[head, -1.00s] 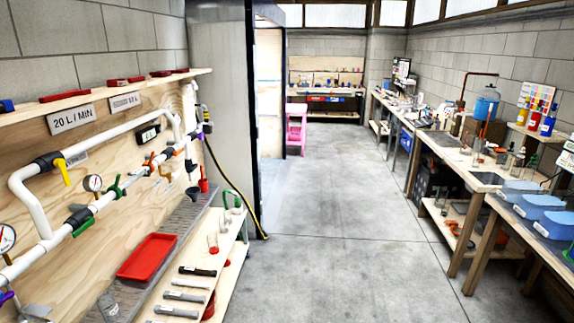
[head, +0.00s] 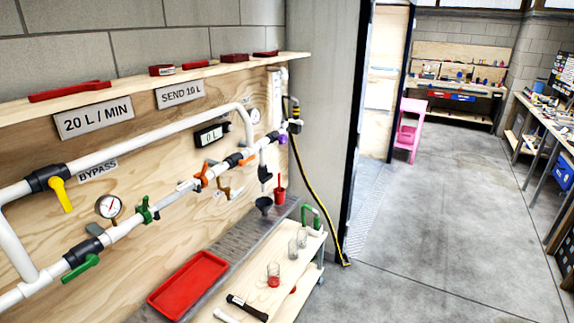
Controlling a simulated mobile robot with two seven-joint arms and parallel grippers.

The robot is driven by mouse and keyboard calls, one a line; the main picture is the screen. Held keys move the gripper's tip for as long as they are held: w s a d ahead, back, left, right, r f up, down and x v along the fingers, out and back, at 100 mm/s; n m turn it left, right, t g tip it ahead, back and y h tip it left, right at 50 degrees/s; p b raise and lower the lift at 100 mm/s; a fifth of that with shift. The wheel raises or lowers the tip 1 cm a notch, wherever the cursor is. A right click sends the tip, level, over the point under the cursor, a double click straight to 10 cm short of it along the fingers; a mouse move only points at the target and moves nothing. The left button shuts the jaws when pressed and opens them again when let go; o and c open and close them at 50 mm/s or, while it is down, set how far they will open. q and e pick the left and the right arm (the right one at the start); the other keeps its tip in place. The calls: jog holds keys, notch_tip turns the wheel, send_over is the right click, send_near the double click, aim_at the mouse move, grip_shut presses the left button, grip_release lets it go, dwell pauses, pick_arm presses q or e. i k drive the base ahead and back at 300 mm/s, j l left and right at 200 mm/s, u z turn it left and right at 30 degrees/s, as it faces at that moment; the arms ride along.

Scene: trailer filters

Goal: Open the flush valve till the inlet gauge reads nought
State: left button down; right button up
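White pipework runs along the plywood wall on the left. No label marks the flush valve or the inlet gauge legibly. A round dial gauge (head: 108,206) stands on the lower pipe; its reading is too small to tell. A second gauge (head: 254,116) is near the far end. A yellow-handled valve (head: 61,194) is on the upper pipe, its handle hanging down across the pipe. A green-handled valve (head: 82,267) is on the lower pipe, its handle roughly along the pipe. A small tap (head: 229,191) hangs below the pipe. Neither gripper is in view.
A red tray (head: 188,284) sits on the bench under the pipes. Glass beakers (head: 302,237) stand on the lower shelf. A yellow-black hose (head: 318,205) runs to the floor. A pink stand (head: 408,130) is farther back. The concrete floor (head: 450,220) is clear.

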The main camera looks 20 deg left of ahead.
aim_at(270, 175)
jog(key=i+u, duration=0.35)
jog(key=i, duration=0.4)
jog(key=i+l+u, duration=0.2)
jog(key=i+u, duration=0.2)
jog(key=i, duration=0.3)
